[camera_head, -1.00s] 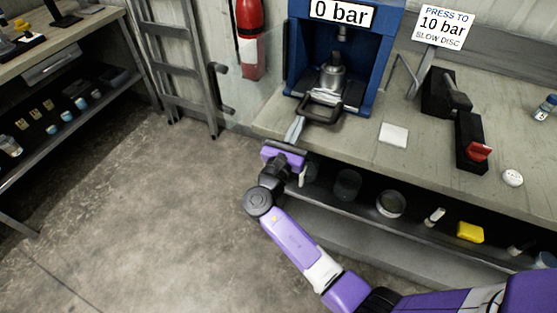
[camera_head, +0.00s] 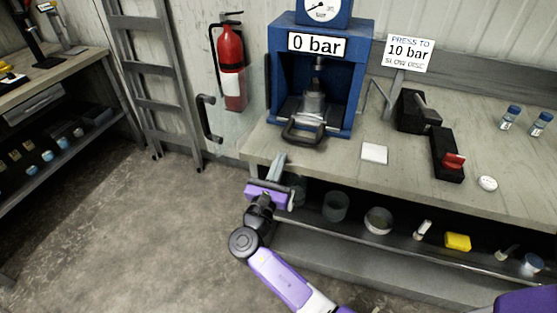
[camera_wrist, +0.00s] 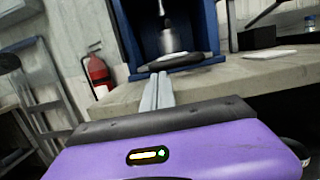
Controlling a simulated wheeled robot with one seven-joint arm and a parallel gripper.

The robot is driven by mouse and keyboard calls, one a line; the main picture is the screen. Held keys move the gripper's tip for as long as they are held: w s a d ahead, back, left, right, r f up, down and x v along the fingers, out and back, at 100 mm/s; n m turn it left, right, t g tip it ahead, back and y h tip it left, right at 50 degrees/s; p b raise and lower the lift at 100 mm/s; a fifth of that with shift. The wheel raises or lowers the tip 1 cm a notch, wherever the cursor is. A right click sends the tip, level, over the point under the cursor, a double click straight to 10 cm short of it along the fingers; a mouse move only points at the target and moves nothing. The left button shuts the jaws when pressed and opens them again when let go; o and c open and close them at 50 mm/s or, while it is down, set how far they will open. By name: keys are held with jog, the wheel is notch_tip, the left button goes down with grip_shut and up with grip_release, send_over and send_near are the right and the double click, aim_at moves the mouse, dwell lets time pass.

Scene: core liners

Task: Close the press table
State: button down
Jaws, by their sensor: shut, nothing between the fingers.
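The blue press (camera_head: 362,75) stands on the bench with a sign reading 0 bar. Its dark press table (camera_head: 290,106) sits low in the frame opening, with a black loop handle (camera_head: 303,133) at the front, over the bench top. A metal cylinder (camera_head: 313,103) stands on the table under the ram. My gripper (camera_head: 281,160) is shut and empty at the bench's front edge, below and left of the handle, and appears apart from it. In the wrist view my closed fingers (camera_wrist: 158,90) point toward the press, with the handle (camera_wrist: 185,62) beyond their tips.
A clear panel with a black handle (camera_head: 208,118) stands left of the press, near a fire extinguisher (camera_head: 231,70) and a ladder (camera_head: 150,62). A white square (camera_head: 374,153) and a black device with a red part (camera_head: 447,152) lie right. Several containers fill the shelf below.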

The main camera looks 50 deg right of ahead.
jog(key=m+g+b, duration=0.1)
jog(key=g, duration=0.2)
send_near(309, 161)
jog(key=s+d+m+g, duration=0.2)
jog(key=s+d, duration=0.1)
jog(key=s, duration=0.2)
jog(key=w+a+r+n+t+y+b, duration=0.1)
jog(key=w+a+r+n+t+y, duration=0.1)
jog(key=a+r+n+t+y, duration=0.25)
jog(key=shift+m+g+h, duration=0.45)
jog(key=shift+m, duration=0.3)
jog(key=x, duration=0.3)
jog(key=r+x, duration=0.1)
jog(key=x, duration=0.6)
jog(key=shift+w+d+r+p, duration=0.1)
jog(key=shift+w+d+p, duration=0.25)
jog(key=shift+w, duration=0.2)
jog(key=shift+w+d+r, duration=0.1)
jog(key=shift+w+d, duration=0.2)
jog(key=shift+d, duration=0.3)
